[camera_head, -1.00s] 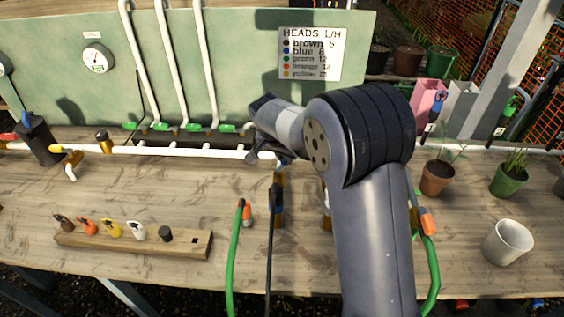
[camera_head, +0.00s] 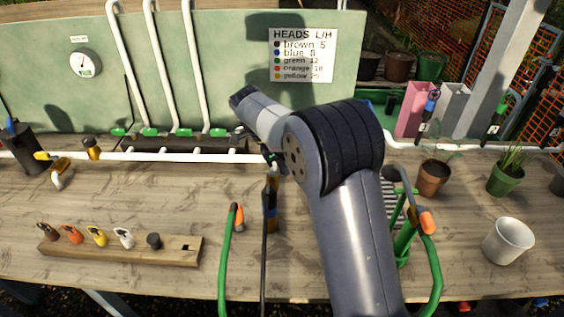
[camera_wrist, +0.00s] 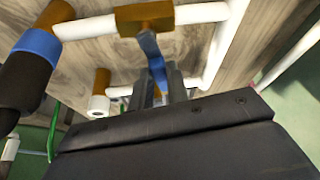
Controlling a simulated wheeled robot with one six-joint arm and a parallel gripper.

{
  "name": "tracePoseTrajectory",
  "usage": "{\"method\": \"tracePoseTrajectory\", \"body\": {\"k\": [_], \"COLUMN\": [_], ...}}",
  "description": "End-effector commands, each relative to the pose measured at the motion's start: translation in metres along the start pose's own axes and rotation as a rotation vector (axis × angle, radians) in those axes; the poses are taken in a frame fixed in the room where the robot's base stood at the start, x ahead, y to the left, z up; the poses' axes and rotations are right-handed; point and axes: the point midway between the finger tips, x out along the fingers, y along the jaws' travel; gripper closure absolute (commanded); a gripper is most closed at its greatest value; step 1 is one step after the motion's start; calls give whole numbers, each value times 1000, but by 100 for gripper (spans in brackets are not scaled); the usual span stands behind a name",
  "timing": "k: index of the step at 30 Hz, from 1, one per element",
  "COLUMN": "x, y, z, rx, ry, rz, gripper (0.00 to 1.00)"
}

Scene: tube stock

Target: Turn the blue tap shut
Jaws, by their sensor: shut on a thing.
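The blue tap shows in the wrist view as a blue lever (camera_wrist: 153,52) under a brass body (camera_wrist: 144,18) on white pipe. My gripper (camera_wrist: 159,90) has its two grey fingers on either side of the lever's lower end and is shut on it. In the head view my own arm hides the tap and the fingertips.
A brass fitting with a blue band (camera_wrist: 40,44) is close at left in the wrist view. A white pipe (camera_head: 150,156) crosses the bench. A wooden rack (camera_head: 120,250) with coloured heads, a white cup (camera_head: 508,241) and potted plants (camera_head: 433,179) stand on the bench.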

Motion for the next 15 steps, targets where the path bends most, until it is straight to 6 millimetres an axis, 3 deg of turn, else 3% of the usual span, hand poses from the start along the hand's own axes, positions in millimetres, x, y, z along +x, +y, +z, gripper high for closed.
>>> {"method": "tracePoseTrajectory", "body": {"k": [15], "x": [0], "y": [6], "z": [0], "rx": [198], "ry": [-1], "rz": [81], "gripper": [100]}}
